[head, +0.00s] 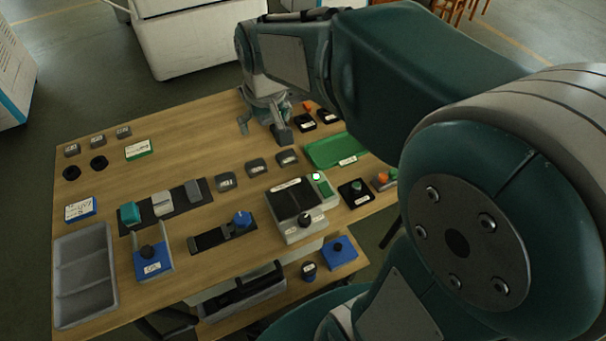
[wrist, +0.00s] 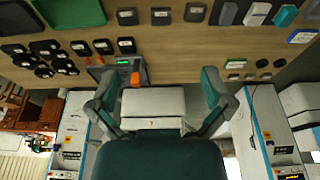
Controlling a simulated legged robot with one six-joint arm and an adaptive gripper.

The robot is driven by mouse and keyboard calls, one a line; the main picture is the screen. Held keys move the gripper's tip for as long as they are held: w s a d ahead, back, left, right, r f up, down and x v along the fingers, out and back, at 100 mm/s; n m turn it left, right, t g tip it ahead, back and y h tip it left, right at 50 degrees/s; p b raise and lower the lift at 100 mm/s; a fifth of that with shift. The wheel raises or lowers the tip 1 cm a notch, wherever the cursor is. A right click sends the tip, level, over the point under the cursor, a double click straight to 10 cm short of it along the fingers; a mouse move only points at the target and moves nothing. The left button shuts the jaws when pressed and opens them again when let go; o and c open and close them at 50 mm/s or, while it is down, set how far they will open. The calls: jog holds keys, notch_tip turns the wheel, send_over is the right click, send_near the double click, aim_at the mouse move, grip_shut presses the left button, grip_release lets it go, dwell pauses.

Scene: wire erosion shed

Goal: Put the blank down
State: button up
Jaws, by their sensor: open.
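My gripper (head: 264,127) is over the back edge of the wooden table. In the wrist view its two fingers (wrist: 157,84) are wide apart. I see nothing held between them; a white box shape behind them looks like background. No part is clearly marked as the blank. A teal block (head: 130,213), a white block (head: 162,204) and a grey block (head: 193,191) stand in a row on a dark strip, apart from my gripper. In the wrist view the grey block (wrist: 228,13), white block (wrist: 257,14) and teal block (wrist: 285,16) show at the top right.
A green tray (head: 322,152) lies at the table's right. A grey divided bin (head: 84,262) is at the front left. Small labelled grey and black pieces, a blue-knobbed slide (head: 241,219) and a grey device (head: 289,227) fill the middle. Bare wood (head: 190,130) shows at the back left.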

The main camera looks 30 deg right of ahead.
jog(key=s+r+t, duration=0.2)
jog(key=s, duration=1.4)
jog(key=shift+s+t, duration=0.3)
jog(key=shift+s, duration=0.05)
